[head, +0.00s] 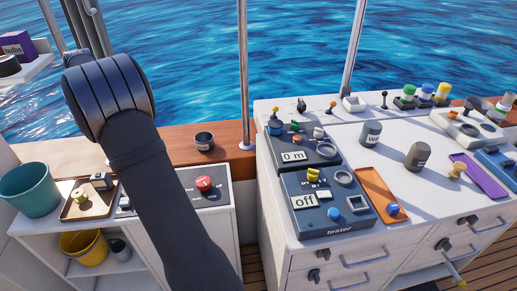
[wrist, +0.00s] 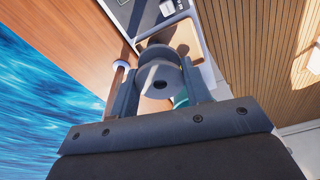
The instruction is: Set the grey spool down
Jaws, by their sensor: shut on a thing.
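In the wrist view my gripper (wrist: 160,86) is shut on the grey spool (wrist: 160,72), one finger on either side. The spool's round flange with a dark centre hole faces the camera. It appears held up over the area of the wooden ledge and a tan tray (wrist: 188,38); the gap below it cannot be judged. In the head view my arm rises across the left side, and neither the fingers nor the spool can be made out there.
A dark cup (head: 204,141) stands on the wooden ledge (head: 180,146), left of a post (head: 244,80). The left cabinet holds a teal bucket (head: 32,188) and red button (head: 205,183). The right bench carries testers (head: 325,203), grey canisters (head: 418,156) and an orange tray (head: 378,190).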

